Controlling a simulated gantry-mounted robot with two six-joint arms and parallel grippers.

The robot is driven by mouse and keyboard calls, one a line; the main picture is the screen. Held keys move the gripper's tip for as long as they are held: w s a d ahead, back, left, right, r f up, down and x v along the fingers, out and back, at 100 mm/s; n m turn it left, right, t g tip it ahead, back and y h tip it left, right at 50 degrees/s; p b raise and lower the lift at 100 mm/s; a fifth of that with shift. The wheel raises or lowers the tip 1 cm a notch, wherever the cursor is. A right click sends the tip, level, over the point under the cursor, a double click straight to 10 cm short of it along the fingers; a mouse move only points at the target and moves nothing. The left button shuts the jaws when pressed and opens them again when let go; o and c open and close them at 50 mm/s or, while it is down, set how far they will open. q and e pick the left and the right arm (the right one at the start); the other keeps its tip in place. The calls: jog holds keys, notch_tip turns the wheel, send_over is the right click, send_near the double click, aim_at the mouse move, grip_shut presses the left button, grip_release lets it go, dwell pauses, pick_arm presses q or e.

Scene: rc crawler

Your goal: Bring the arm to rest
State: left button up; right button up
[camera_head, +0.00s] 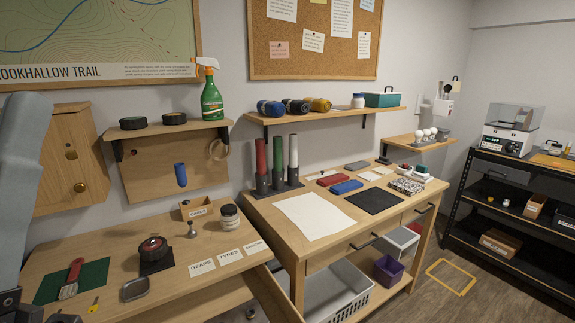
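My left arm (20,170) rises along the left edge of the head view as a pale grey-blue link. Dark parts of it (12,302) show in the bottom left corner, at the near left end of the left bench. They are cut off by the frame, and I cannot make out its fingertips or whether they hold anything. My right arm and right gripper are not in view.
The left bench (108,248) holds a red-handled brush (70,278) on a green mat, a wheel (152,249), a grey tray (135,289) and a jar (228,216). A drawer stands open between the benches. The right bench holds a white sheet (312,216) and blocks.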

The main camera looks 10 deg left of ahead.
pick_arm(q)
jog(key=w+d+f+g+h, duration=0.1)
jog(key=w+f+g, duration=0.1)
jog(key=w+f, duration=0.1)
notch_tip(320, 180, up, 26)
jog(key=f+p, duration=0.1)
jog(key=p, duration=2.4)
notch_tip(320, 180, down, 24)
jog(key=b, duration=2.4)
jog(key=shift+b, duration=0.3)
